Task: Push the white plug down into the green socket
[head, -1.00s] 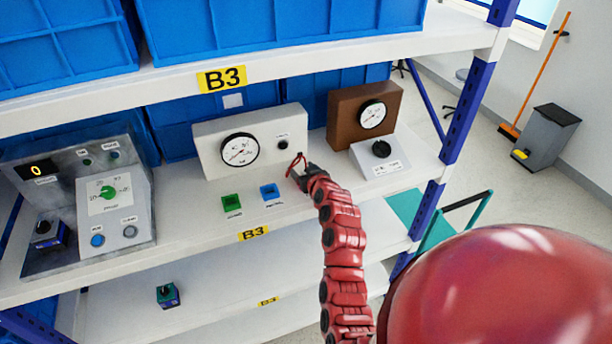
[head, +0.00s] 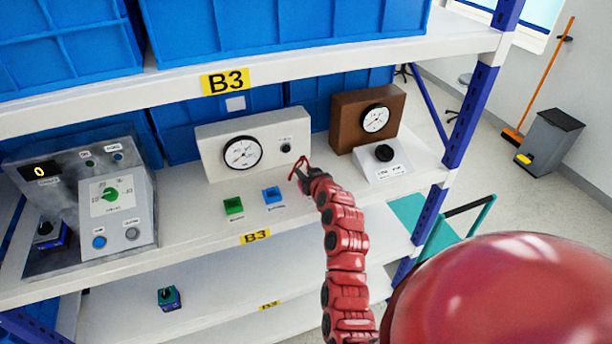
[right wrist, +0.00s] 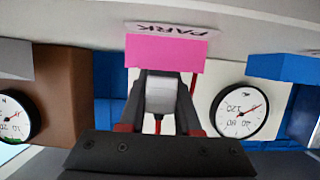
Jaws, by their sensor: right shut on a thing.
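The green socket (head: 233,205) sits on the shelf in the head view, in front of the white gauge box. My right gripper (head: 301,172) is to its right, beyond the blue socket. In the right wrist view, my right gripper (right wrist: 160,102) is shut on the white plug (right wrist: 160,92). The plug is close against a pink block (right wrist: 165,53) marked PARK; I cannot tell whether it sits in it. The plug and pink block cannot be made out in the head view. The green socket is not seen in the wrist view. My left gripper is not in view.
The blue socket (head: 271,195) stands between the green socket and my right gripper. The white gauge box (head: 214,158) and brown gauge box (head: 345,107) stand behind. A grey control panel (head: 128,190) is at left. The shelf front (head: 190,232) near the green socket is clear.

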